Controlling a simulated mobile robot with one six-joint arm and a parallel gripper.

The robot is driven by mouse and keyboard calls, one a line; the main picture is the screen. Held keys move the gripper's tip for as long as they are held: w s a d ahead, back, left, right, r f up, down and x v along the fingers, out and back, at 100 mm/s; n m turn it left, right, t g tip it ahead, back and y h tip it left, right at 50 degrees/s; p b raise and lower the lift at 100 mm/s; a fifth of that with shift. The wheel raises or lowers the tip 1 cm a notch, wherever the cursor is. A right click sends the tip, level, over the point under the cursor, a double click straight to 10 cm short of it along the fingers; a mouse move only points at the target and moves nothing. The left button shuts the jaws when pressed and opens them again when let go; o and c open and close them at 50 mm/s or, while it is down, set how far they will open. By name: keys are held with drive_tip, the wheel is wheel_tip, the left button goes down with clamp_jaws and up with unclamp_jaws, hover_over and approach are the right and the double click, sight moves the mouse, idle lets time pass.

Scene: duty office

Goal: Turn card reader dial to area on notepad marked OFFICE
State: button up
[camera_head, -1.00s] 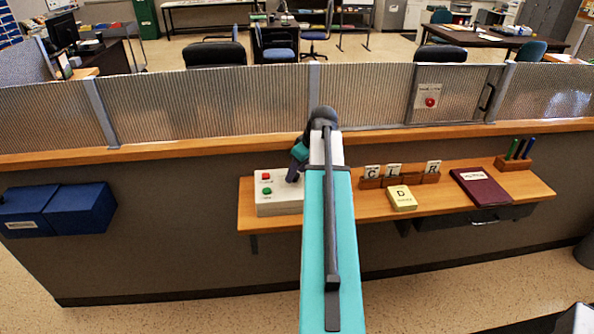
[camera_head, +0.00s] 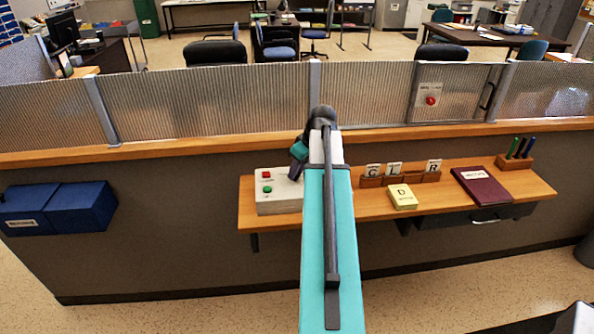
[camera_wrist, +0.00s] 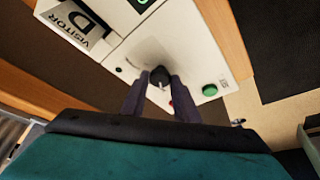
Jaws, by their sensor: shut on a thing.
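The card reader (camera_head: 279,207) is a white box with buttons at the left end of the wooden shelf. In the wrist view its white face (camera_wrist: 120,50) carries a black dial (camera_wrist: 159,74). My gripper (camera_wrist: 160,84) is shut on the dial, one dark finger on each side. A pale mark shows on the dial, but I cannot read its setting. A card (camera_wrist: 80,24) lettered "D VISITOR" sits at the reader's edge. My arm hides the dial in the head view.
A green button (camera_wrist: 210,90) and a partly hidden red button (camera_wrist: 171,103) are close to my fingers. The card rack (camera_head: 371,183) holds cards C, L and R. A maroon book (camera_head: 482,186) and a pen holder (camera_head: 514,162) are farther right. A counter partition rises behind.

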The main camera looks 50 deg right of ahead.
drive_tip(key=m, duration=0.2)
drive_tip(key=m+h, duration=0.1)
drive_tip(key=m, duration=0.1)
drive_tip(key=m+h+b, duration=0.1)
drive_tip(key=shift+a+m+g, duration=0.3)
drive_tip(key=shift+m, duration=0.1)
drive_tip(key=m+h, duration=0.1)
drive_tip(key=m, duration=0.1)
drive_tip(key=m+g, duration=0.1)
drive_tip(key=m, duration=0.2)
drive_tip(key=shift+w+a+h, duration=0.15)
drive_tip(key=shift+w+h, duration=0.05)
drive_tip(key=shift+h, duration=0.2)
drive_tip(key=shift+m, duration=0.3)
drive_tip(key=o, duration=1.1)
drive_tip(key=shift+c, duration=0.2)
drive_tip(key=shift+r, duration=0.15)
drive_tip(key=b+v, duration=0.3)
drive_tip(key=v, duration=1)
drive_tip(key=shift+a+r, duration=0.15)
drive_tip(key=shift+r, duration=0.1)
drive_tip(key=shift+w, duration=0.1)
